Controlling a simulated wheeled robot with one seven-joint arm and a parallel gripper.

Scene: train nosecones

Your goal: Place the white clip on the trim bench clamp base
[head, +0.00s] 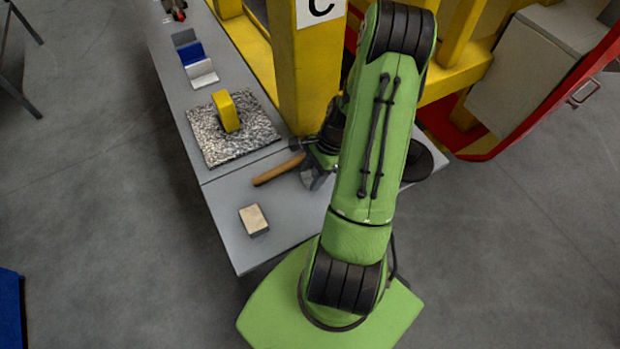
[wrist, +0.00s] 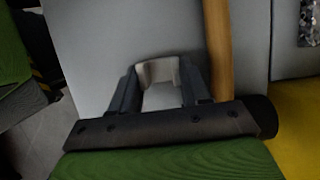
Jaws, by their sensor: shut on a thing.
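In the wrist view my gripper (wrist: 158,82) is shut on a pale, whitish curved piece (wrist: 158,71), which looks like the white clip. It sits between the two dark fingers, over the grey bench top. In the head view my gripper (head: 314,178) is low over the bench, beside the wooden handle (head: 278,170), and partly hidden by my arm; the held piece is not clear there. I cannot tell for sure which thing is the clamp base. A dark round thing (head: 418,163) shows on the bench at the right, partly behind my arm.
A yellow block (head: 228,112) stands on a speckled slab (head: 215,149) on the bench (head: 219,195). Blue (head: 190,54) and white (head: 201,74) open holders lie farther back. A tan block (head: 254,219) lies near the front. A yellow post (head: 308,80) rises close beyond my gripper.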

